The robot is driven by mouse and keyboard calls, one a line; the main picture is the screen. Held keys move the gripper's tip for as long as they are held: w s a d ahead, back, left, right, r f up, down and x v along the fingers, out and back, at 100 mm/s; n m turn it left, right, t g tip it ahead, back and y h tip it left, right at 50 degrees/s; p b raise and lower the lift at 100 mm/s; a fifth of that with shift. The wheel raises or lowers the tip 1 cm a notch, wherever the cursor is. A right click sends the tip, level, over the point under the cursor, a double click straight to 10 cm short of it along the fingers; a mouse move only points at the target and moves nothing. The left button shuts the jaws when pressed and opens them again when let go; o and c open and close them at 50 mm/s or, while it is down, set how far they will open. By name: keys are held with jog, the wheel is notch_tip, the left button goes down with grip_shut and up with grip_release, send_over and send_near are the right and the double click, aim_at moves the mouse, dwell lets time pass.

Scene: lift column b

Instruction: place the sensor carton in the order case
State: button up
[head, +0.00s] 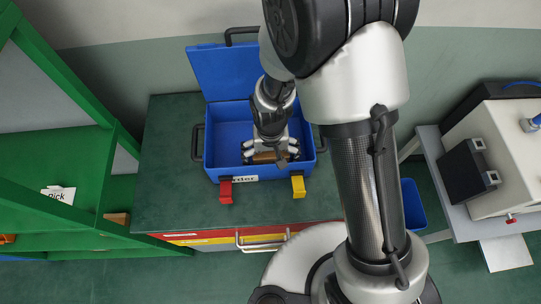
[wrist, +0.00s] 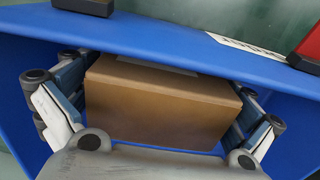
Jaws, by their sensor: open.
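The sensor carton (wrist: 160,105) is a brown box. In the wrist view it sits between the two fingers of my gripper (wrist: 160,110), inside the blue order case (wrist: 150,30). The fingers are open, with a narrow gap at the carton's right side; contact on the left is unclear. In the head view the order case (head: 228,120) stands open on a dark green top with its lid up at the back. My gripper (head: 270,150) reaches down into its front part, and the carton (head: 266,157) shows between the fingers near the front wall. The carton's underside is hidden.
A green shelf (head: 60,150) with a "Pick" label stands at the left. The case has a red latch (head: 225,190) and a yellow latch (head: 298,186) in front. A machine on a grey bench (head: 455,195) and a blue bin (head: 413,205) are at the right.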

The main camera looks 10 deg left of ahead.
notch_tip(320, 180, up, 12)
jog(key=p, duration=0.3)
jog(key=s+d+r+m+t, duration=0.1)
jog(key=s+d+r+t, duration=0.1)
jog(key=d+r, duration=0.6)
jog(key=s+d+r+m+t, duration=0.1)
jog(key=s+d+r, duration=0.1)
jog(key=d+r, duration=0.7)
jog(key=s+d+r+t, duration=0.1)
jog(key=s+d+r, duration=0.2)
jog(key=s+r, duration=0.2)
jog(key=shift+s+r+m+t, duration=0.3)
jog(key=shift+s+m, duration=0.1)
jog(key=shift+s, duration=0.8)
notch_tip(320, 180, down, 4)
jog(key=b, duration=0.4)
